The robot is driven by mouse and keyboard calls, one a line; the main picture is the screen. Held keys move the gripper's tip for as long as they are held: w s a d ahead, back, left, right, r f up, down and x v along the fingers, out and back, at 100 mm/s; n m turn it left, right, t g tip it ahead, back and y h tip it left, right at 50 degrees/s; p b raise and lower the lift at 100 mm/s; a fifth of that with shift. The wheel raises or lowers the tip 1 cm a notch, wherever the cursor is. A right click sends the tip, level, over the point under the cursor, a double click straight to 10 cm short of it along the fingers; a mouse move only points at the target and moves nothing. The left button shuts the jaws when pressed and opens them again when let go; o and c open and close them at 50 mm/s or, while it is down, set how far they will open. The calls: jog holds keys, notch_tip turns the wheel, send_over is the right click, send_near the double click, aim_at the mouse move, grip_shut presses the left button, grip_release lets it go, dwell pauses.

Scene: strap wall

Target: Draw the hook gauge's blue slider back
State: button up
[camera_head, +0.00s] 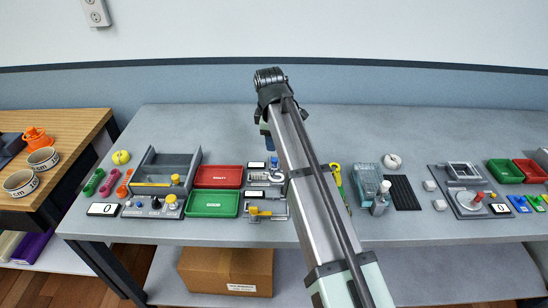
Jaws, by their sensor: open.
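The small grey fixtures left of my arm include one with a blue upright part (274,162), which looks like the hook gauge's blue slider. It stands at the rear of a small grey base with a pale round piece, just right of the red tray. My arm crosses in front of this area and covers the fixture's right side. Part of my wrist (266,128) shows left of the arm link, above the fixture. The gripper's fingers are hidden behind the arm, so I cannot see whether they touch anything.
A red tray (218,177) and a green tray (213,204) lie left of the fixtures. A yellow-handled fixture (262,214) is in front. A clear container (368,178) and a dark ribbed mat (403,192) lie to the right. The table's rear is clear.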

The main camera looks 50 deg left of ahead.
aim_at(274, 159)
jog(key=x, duration=1)
jog(key=shift+f, duration=0.1)
grip_shut()
dwell(0.5)
